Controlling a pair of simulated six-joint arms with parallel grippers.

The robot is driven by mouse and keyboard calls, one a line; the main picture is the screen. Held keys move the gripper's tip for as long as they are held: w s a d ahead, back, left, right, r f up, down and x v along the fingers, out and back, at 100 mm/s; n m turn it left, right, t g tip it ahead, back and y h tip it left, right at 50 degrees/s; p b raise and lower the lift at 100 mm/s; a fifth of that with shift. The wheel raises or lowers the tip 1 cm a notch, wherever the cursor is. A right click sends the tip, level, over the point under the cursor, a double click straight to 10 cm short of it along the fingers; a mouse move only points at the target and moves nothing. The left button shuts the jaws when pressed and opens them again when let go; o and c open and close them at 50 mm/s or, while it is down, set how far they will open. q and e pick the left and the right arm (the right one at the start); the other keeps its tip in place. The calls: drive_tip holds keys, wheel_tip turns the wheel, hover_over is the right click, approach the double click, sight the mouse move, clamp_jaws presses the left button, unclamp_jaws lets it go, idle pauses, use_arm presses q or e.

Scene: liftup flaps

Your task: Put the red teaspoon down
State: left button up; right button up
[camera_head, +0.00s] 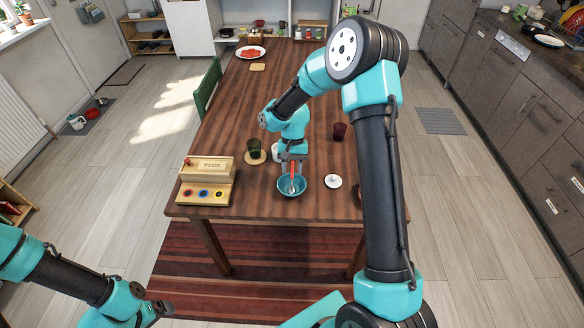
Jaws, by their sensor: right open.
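The red teaspoon (293,171) stands steeply in the teal bowl (281,192) near the table's front edge, its handle up and its pale lower end inside the bowl. My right gripper (292,161) is directly above the bowl, pointing down, with its open fingers around the top of the handle. I cannot tell whether a finger touches the spoon. My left arm is low at the bottom left, away from the table. The dark end of my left gripper (162,309) shows there, too unclear to read its jaws.
A wooden peg box (207,169) stands left of the bowl. A green cup (254,148) and a white cup (275,152) are behind it. A small white dish (333,181) is to the right, a dark red cup (340,131) farther back. The table's middle (240,110) is clear.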

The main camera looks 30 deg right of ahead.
sight(292, 182)
wheel_tip(292, 182, up, 7)
idle(0.8)
idle(0.5)
